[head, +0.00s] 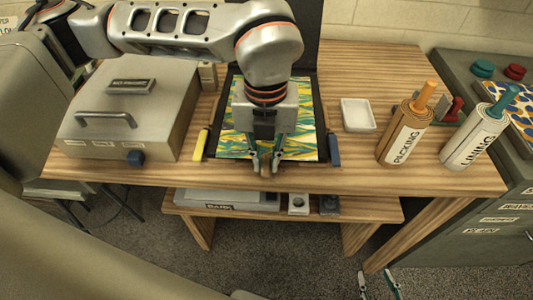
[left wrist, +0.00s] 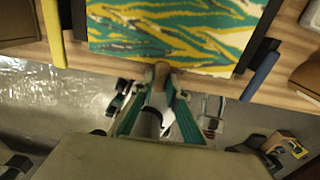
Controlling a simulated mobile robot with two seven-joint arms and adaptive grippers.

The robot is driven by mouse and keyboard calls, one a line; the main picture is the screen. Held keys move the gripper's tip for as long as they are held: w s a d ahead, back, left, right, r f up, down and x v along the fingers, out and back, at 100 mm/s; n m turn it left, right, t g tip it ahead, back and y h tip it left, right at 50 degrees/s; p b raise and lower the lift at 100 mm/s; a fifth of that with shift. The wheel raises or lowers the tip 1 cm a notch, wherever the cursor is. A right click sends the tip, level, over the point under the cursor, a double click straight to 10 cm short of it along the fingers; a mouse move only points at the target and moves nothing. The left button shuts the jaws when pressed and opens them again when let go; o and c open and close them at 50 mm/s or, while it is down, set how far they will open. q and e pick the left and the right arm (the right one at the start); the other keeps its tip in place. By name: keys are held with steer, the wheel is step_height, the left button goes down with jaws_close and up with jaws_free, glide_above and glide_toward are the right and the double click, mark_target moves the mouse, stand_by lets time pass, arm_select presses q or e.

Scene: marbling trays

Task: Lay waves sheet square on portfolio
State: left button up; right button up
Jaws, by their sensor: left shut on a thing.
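The waves sheet (head: 233,118), with green, yellow and white wavy bands, is over the black portfolio (head: 323,128) on the wooden table. Dark strips of the portfolio show at both sides of the sheet; I cannot tell whether the sheet touches it. My left gripper (head: 265,167) is shut on a small wooden tab at the sheet's front edge. In the left wrist view the tab (left wrist: 162,69) is between the fingertips, and the sheet (left wrist: 170,30) spreads beyond. My arm hides the sheet's middle. My right gripper (head: 379,284) is open and empty, low in front of the table.
A yellow bar (head: 201,144) and a blue bar (head: 334,150) flank the portfolio. A grey press box (head: 130,105) stands left. A white dish (head: 357,115), a packing roll (head: 402,135) and a lining roll (head: 474,137) stand right. A lower shelf (head: 370,212) holds a tray.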

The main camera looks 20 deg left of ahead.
arm_select(q)
steer(key=o, duration=0.8)
steer(key=shift+o, duration=0.2)
arm_select(e)
steer(key=shift+s+f, duration=0.25)
arm_select(q)
steer(key=shift+o, duration=0.4)
steer(key=o, duration=0.4)
